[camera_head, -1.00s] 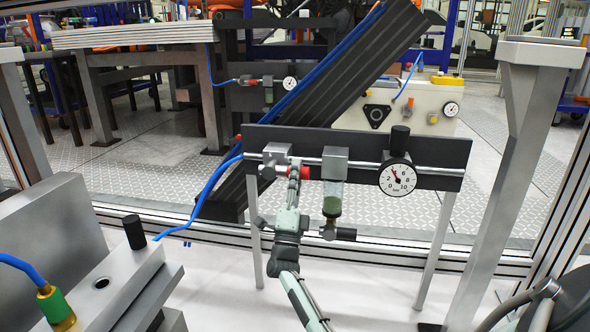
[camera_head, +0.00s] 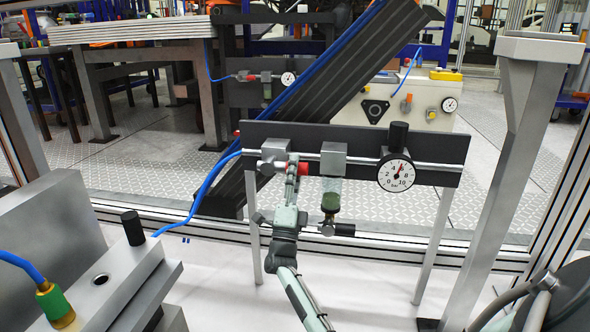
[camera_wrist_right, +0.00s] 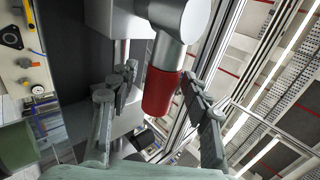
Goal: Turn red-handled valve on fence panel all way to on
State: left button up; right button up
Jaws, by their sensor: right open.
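The valve with the red handle (camera_head: 303,168) sits on the pipe at the left part of the dark fence panel (camera_head: 440,150). In the head view my right gripper (camera_head: 292,171) is in front of the valve and partly covers it. In the right wrist view the red handle (camera_wrist_right: 162,92) lies between the spread fingers of my right gripper (camera_wrist_right: 158,105). The handle is nearer the right-hand finger; whether they touch I cannot tell. A round gauge (camera_head: 396,176) on the panel has its needle pointing up, slightly right. My left gripper is not in view.
A grey block with a clear filter bowl (camera_head: 331,196) hangs close right of my right gripper. A blue hose (camera_head: 208,183) runs to the panel's left end. A metal post (camera_head: 497,170) stands to the right. A grey fixture (camera_head: 105,280) fills the lower left.

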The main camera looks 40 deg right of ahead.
jog(key=v, duration=0.7)
jog(key=shift+a+f, duration=0.15)
jog(key=shift+f, duration=0.05)
jog(key=shift+s+r, duration=0.1)
jog(key=shift+r, duration=0.05)
dwell(1.4)
